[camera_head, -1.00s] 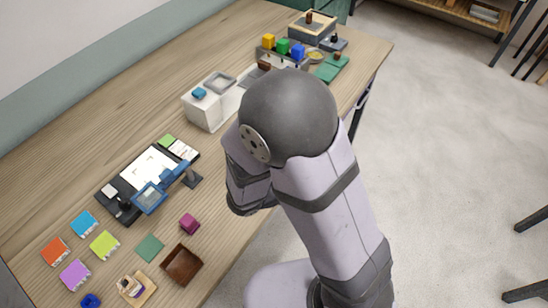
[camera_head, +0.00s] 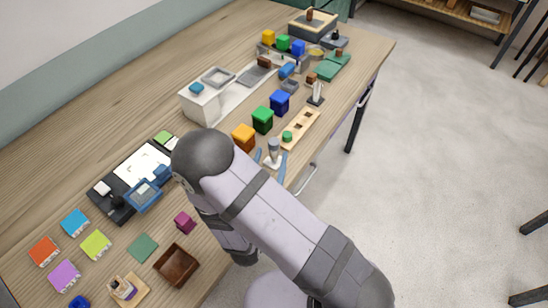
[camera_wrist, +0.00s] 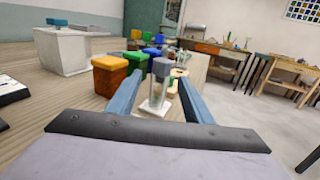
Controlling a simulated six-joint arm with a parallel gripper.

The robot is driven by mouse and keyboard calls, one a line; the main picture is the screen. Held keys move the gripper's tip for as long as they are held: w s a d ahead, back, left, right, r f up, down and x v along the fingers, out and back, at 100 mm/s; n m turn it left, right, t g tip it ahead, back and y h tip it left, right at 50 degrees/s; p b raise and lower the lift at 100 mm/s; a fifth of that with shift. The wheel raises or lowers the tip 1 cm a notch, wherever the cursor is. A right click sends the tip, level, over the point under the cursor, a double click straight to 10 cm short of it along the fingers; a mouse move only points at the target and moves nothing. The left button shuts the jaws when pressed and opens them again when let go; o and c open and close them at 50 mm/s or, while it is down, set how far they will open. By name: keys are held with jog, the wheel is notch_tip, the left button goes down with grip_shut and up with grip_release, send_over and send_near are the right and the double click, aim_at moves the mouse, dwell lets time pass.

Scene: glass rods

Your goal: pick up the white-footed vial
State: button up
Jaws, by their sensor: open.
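The white-footed vial (camera_wrist: 157,92) stands upright on the table in the wrist view, clear-sided with a grey top and a pale square foot. It also shows in the head view (camera_head: 273,150) near the table's front edge. My gripper (camera_wrist: 161,78) is open, with one blue finger on each side of the vial in the wrist view. In the head view my gripper (camera_head: 271,162) shows as two blue fingers around the vial's lower part. I cannot tell whether either finger touches it. Much of my gripper is hidden behind my arm in the head view.
A slim upright item (camera_head: 317,91) on a dark foot stands farther back.

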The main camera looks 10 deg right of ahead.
aim_at(273, 152)
jog(key=shift+p+x, duration=0.6)
jog(key=shift+x, duration=1.55)
jog(key=c, duration=1.1)
